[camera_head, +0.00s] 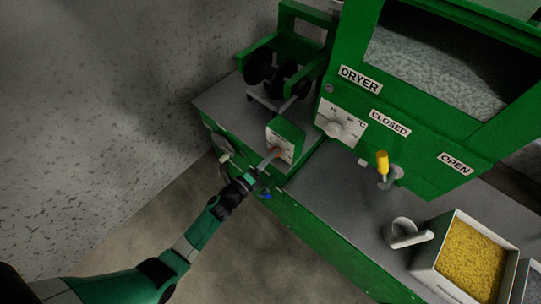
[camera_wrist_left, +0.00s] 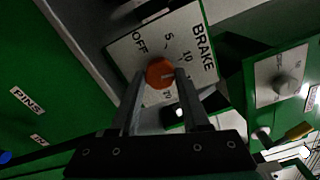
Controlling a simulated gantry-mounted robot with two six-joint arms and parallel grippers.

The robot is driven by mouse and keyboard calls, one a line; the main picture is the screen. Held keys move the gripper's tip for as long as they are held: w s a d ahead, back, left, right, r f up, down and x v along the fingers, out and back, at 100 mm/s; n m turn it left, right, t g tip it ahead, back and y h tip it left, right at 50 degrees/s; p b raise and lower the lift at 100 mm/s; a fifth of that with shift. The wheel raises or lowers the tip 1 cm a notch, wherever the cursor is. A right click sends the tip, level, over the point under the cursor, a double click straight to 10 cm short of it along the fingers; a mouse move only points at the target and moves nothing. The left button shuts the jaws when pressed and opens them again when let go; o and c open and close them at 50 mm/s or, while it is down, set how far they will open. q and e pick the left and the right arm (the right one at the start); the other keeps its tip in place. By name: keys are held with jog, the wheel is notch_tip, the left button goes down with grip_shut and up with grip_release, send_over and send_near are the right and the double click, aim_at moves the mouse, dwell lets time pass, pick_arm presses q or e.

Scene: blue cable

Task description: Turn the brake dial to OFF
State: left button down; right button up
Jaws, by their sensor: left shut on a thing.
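The brake dial is an orange-red round knob (camera_wrist_left: 160,73) on a white plate (camera_wrist_left: 124,48) lettered BRAKE, with marks OFF, 5, 10 and 20. A small pale mark on the knob faces right in the left wrist view, on the side between 10 and 20. My left gripper (camera_wrist_left: 160,80) is shut on the knob, one finger on each side. In the head view the left gripper (camera_head: 264,164) reaches the front of the small green brake box (camera_head: 288,131), and its fingers partly cover the knob. My right gripper is not in view.
Spools (camera_head: 262,68) stand behind the brake box. The green dryer (camera_head: 425,150), with a white dial (camera_head: 333,129) and a yellow-handled lever (camera_head: 382,162), stands to the right. A scoop (camera_head: 403,232) and a tray of yellow pellets (camera_head: 470,258) are at lower right. Floor is open at left.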

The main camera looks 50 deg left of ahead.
pick_arm(q)
jog(key=n+p, duration=0.4)
jog(key=n, duration=1.8)
jog(key=shift+r+p, duration=0.2)
jog(key=shift+p, duration=0.15)
jog(key=shift+c, duration=1.9)
grip_release()
jog(key=shift+s, duration=0.1)
jog(key=s+d+p, duration=0.1)
jog(key=s+p, duration=0.2)
jog(key=s, duration=0.8)
jog(key=shift+s+p, duration=0.25)
jog(key=shift+p, duration=0.1)
